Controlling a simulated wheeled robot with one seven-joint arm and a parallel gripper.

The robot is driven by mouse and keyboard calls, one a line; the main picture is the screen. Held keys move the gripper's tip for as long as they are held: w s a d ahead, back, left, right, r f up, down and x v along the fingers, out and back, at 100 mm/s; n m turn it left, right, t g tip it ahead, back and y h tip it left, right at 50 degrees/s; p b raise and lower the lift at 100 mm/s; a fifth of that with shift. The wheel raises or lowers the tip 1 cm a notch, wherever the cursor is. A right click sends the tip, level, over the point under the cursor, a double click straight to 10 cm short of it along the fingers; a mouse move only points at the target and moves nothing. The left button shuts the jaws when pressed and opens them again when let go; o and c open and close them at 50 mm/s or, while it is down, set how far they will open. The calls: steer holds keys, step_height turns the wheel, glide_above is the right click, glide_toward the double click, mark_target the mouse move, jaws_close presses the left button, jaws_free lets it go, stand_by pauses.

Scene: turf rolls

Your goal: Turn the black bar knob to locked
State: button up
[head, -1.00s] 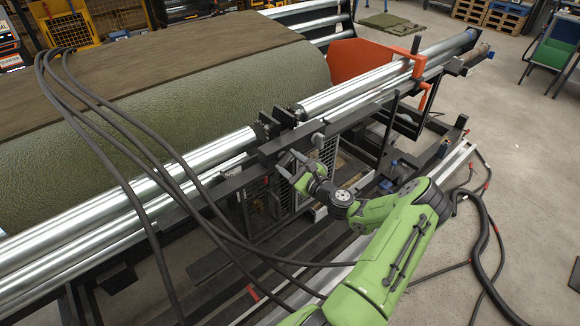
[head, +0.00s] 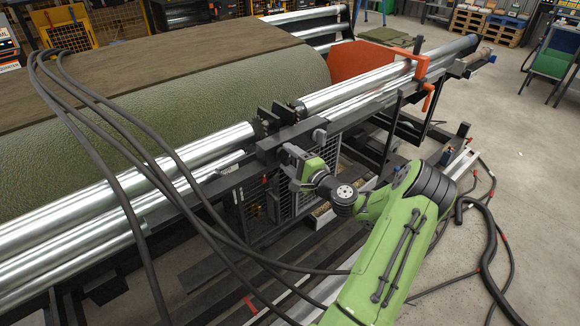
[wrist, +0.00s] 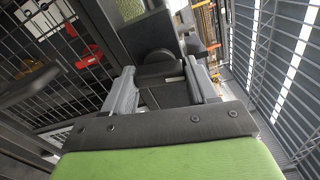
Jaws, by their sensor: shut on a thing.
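The black bar knob (wrist: 160,73) shows in the wrist view between the two grey fingers of my gripper (wrist: 162,88). It lies crosswise between them, with a dark rounded part behind it and a dark frame post around it. My gripper is shut on it. In the head view my gripper (head: 290,156) is at the front frame of the roller machine, below the silver rollers. The knob is hidden there by my gripper and wrist. I cannot read any locked marking.
Wire mesh panels stand close by my gripper (wrist: 45,60). Silver rollers (head: 215,147) and a big green turf roll (head: 220,100) lie above and behind. Black hoses (head: 115,135) hang over the rollers at left. The concrete floor (head: 500,130) at right is mostly open.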

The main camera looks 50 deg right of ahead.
steer(key=shift+f+n+b, duration=0.15)
steer(key=shift+n+b, duration=0.8)
steer(key=shift+n, duration=0.05)
steer(key=o, duration=1.1)
steer(key=shift+c, duration=0.2)
steer(key=shift+s, duration=0.1)
steer(key=s+a, duration=0.1)
steer(key=s, duration=1.4)
steer(key=shift+s+a, duration=0.3)
steer(key=shift+a, duration=0.1)
